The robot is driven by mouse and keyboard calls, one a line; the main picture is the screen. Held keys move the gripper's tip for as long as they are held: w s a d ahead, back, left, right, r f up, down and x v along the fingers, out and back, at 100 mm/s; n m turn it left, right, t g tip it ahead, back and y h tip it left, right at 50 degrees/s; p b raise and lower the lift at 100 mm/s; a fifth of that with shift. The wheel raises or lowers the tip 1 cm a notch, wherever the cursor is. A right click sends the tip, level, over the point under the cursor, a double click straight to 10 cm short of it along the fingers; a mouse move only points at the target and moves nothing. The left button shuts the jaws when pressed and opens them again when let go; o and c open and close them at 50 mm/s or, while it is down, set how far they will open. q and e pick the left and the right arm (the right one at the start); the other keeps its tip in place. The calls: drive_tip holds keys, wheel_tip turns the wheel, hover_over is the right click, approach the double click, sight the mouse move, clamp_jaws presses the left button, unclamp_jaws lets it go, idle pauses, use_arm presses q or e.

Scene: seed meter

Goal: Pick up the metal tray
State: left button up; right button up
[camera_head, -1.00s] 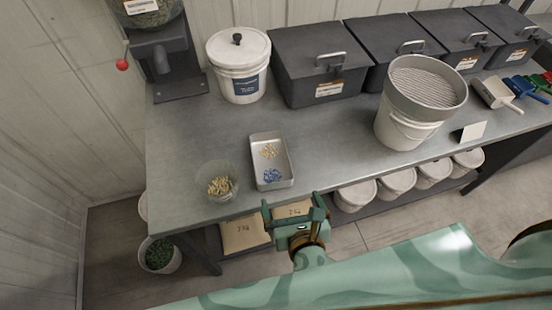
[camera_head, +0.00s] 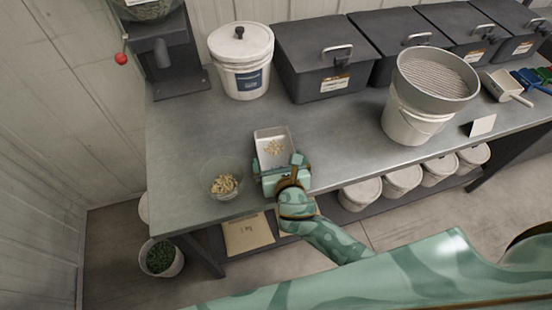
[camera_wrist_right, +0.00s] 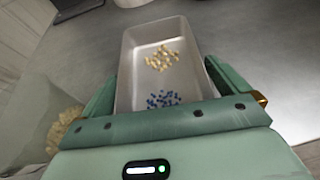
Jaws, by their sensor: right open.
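The metal tray (camera_head: 273,134) is a shallow rectangular pan on the workbench near its front edge. It holds a cluster of tan seeds and, in the right wrist view (camera_wrist_right: 127,65), a cluster of blue seeds nearer to me. My right gripper (camera_head: 279,164) is over the tray's near end and hides that end in the head view. In the right wrist view its open fingers (camera_wrist_right: 156,92) stand on either side of the tray's near part. I cannot tell whether they touch its walls. My left gripper is not in view.
A clear bowl of tan pieces (camera_head: 222,184) stands close to the left of the tray. The bench right of the tray is clear.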

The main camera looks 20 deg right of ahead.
drive_tip(key=c, duration=0.7)
drive_tip(key=shift+r, duration=0.1)
drive_tip(key=shift+c, duration=0.2)
